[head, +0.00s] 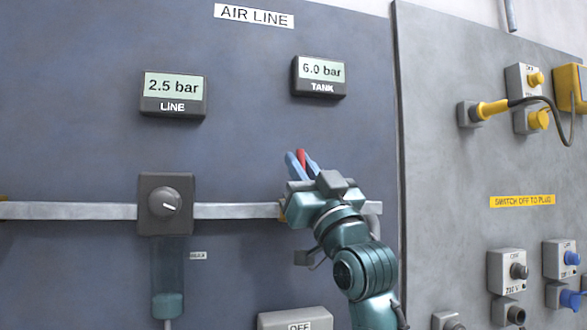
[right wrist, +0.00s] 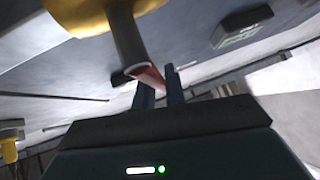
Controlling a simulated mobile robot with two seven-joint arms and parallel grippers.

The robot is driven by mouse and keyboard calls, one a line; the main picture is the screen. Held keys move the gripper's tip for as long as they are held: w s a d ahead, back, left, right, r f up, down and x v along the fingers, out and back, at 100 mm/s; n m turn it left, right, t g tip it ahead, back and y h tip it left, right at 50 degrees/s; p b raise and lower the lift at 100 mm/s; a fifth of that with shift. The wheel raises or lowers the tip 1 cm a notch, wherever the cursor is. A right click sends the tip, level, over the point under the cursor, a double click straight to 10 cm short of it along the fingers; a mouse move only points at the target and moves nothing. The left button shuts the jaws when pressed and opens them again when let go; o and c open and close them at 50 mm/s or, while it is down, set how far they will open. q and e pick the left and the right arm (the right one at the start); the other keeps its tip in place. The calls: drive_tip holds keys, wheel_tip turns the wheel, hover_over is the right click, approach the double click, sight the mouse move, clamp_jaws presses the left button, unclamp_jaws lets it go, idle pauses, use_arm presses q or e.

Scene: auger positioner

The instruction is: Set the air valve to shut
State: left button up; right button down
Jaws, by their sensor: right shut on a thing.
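The air valve's red lever (head: 301,159) sticks up between the blue fingers of my right gripper (head: 302,163) in the head view. In the right wrist view the lever (right wrist: 150,76) lies between the two fingers (right wrist: 158,95), and the gripper is shut on it. The yellow valve body (right wrist: 95,12) shows at the top of the right wrist view; in the head view it is mostly hidden behind my gripper. The valve sits on the grey horizontal pipe (head: 238,210). The LINE display (head: 173,96) reads 2.5 bar and the TANK display (head: 319,77) reads 6.0 bar. My left gripper is not in view.
A regulator with a round knob (head: 165,202) sits on the pipe left of the valve, with a clear bowl below. A grey box marked OFF (head: 295,319) is below my gripper. The right panel holds yellow plugs (head: 492,110) with a cable, and several switched sockets.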

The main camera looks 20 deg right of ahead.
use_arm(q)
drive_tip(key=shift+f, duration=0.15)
use_arm(e)
drive_tip(key=shift+d+m+t+h, duration=0.25)
drive_tip(key=shift+m+t+h, duration=0.15)
drive_tip(key=shift+m+h, duration=0.55)
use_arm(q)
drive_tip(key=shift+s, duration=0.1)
use_arm(e)
drive_tip(key=shift+h, duration=0.25)
drive_tip(key=c, duration=1.5)
unclamp_jaws()
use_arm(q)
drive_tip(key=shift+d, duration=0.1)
use_arm(e)
drive_tip(key=shift+o, duration=0.2)
